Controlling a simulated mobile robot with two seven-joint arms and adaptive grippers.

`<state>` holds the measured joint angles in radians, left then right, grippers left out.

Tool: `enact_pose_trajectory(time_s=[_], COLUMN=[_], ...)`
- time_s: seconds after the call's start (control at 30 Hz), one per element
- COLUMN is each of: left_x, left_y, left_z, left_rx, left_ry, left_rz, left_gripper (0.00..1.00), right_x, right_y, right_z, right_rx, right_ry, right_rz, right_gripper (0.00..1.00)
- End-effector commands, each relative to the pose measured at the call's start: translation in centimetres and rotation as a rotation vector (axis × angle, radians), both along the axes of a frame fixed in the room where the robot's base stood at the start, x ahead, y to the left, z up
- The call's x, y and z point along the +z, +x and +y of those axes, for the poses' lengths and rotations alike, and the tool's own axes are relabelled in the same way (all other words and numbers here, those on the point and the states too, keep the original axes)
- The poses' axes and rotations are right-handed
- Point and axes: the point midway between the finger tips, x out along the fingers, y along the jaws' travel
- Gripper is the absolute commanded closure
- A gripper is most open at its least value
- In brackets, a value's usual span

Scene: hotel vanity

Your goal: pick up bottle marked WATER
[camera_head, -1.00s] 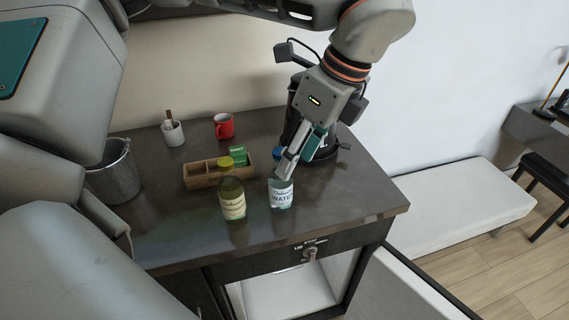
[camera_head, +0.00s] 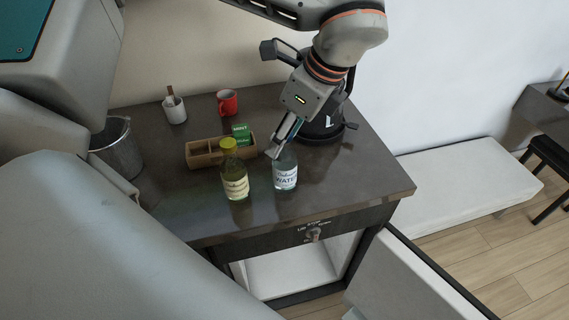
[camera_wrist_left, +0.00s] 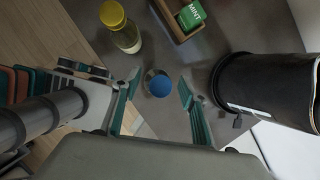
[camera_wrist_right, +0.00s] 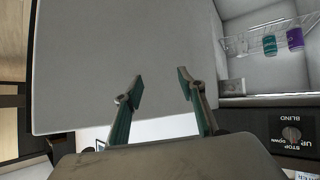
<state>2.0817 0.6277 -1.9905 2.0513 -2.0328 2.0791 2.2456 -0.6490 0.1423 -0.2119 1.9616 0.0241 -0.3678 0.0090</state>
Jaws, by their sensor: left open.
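The WATER bottle (camera_head: 285,179), clear with a pale label, stands upright on the dark counter near its front edge. Its blue cap (camera_wrist_left: 158,85) shows from above in the left wrist view, between the fingers and apart from both. My left gripper (camera_head: 276,151) is open at the top of the bottle and hides the cap in the head view; its fingertips also show in the left wrist view (camera_wrist_left: 160,84). My right gripper (camera_wrist_right: 160,82) is open and empty, in front of a pale panel.
A yellow-capped bottle (camera_head: 235,181) stands close left of the WATER bottle. Behind are a wooden box (camera_head: 203,152) with a green MINT pack (camera_head: 241,131), a red mug (camera_head: 227,103) and a black appliance (camera_head: 322,127). A cabinet door (camera_head: 405,285) stands open below.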

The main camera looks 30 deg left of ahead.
Motion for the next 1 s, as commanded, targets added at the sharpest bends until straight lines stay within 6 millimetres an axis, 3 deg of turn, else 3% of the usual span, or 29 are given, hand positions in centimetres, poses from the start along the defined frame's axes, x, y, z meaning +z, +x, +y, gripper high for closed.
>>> enact_pose_trajectory(time_s=[0.27, 0.4, 0.43, 0.77, 1.0], left_x=[-0.3, -0.2, -0.2, -0.1, 1.3], left_y=[0.0, 0.0, 0.0, 0.0, 0.1], left_z=[0.1, 0.1, 0.1, 0.1, 0.0], left_rx=[-0.001, -0.001, -0.001, -0.001, -0.001], left_ry=[0.0, 0.0, 0.0, -0.001, -0.001], left_rz=[0.0, 0.0, 0.0, -0.001, -0.003], left_gripper=[0.6, 0.96, 1.0, 1.0, 1.0], right_x=[0.3, 0.3, 0.3, -0.1, -0.2], right_y=[0.2, 0.2, 0.2, 0.0, 0.0], right_z=[0.1, 0.1, 0.1, 0.1, 0.1], right_rx=[-0.001, -0.002, -0.002, -0.002, -0.001], right_ry=[0.003, 0.004, 0.003, 0.002, 0.002], right_rz=[-0.006, -0.005, -0.004, 0.002, 0.003], right_gripper=[0.6, 0.6, 0.6, 0.6, 0.6])
